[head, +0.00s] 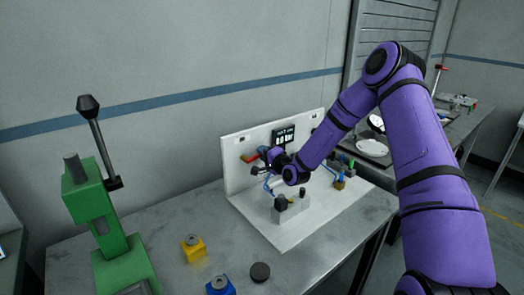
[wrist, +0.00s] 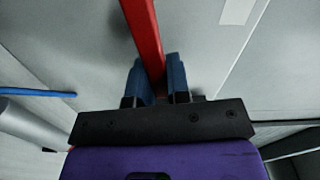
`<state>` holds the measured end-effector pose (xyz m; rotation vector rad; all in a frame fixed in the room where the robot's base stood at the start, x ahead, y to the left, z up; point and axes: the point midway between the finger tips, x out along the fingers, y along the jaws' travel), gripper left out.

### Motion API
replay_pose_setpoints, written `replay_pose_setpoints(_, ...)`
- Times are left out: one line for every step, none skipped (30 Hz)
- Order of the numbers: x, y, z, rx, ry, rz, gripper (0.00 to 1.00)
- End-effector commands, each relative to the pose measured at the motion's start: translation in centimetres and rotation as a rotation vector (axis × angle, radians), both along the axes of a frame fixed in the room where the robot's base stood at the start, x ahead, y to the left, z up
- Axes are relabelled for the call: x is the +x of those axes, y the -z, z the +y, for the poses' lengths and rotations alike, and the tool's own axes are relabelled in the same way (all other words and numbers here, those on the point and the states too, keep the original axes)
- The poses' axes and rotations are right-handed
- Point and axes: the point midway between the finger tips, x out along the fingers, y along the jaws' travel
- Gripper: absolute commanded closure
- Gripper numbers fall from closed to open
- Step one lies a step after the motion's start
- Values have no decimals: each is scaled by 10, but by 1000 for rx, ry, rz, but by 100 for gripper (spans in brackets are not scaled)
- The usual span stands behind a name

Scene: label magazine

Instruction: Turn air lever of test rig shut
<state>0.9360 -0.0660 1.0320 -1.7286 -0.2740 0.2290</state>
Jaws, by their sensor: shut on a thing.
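The test rig (head: 236,163) is a white back panel and base plate on the grey table, with a small dark display above my gripper. In the wrist view the red lever (wrist: 143,28) runs from the top edge down between the two blue fingers. My gripper (wrist: 156,78) is shut on the lever, one finger on each side. In the head view my gripper and wrist cover the lever's other end and its pivot.
A grey block with black knobs (head: 290,208) stands on the rig base below my arm. A green press (head: 105,220) with a tall black-knobbed handle stands at left. A yellow block (head: 193,249), a blue block (head: 220,287) and a dark puck (head: 260,271) lie in front.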

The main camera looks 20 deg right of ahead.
Motion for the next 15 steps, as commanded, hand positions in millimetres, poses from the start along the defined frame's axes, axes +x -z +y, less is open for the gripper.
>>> replay_pose_setpoints(-1,4,-1,29,1,14,100)
replay_pose_setpoints(-1,6,-1,46,1,19,100)
replay_pose_setpoints(-1,7,-1,66,1,26,100)
replay_pose_setpoints(-1,8,-1,82,1,31,100)
replay_pose_setpoints(-1,9,-1,94,1,35,100)
replay_pose_setpoints(-1,10,-1,109,1,40,100)
replay_pose_setpoints(-1,11,-1,120,0,44,100)
replay_pose_setpoints(-1,12,-1,131,0,48,100)
replay_pose_setpoints(-1,13,-1,141,0,50,100)
replay_pose_setpoints(-1,13,-1,149,0,53,100)
replay_pose_setpoints(-1,13,-1,155,0,55,100)
replay_pose_setpoints(-1,14,-1,162,0,57,100)
replay_pose_setpoints(-1,14,-1,166,-1,58,100)
replay_pose_setpoints(-1,14,-1,170,-1,60,100)
replay_pose_setpoints(-1,15,-1,175,-1,61,100)
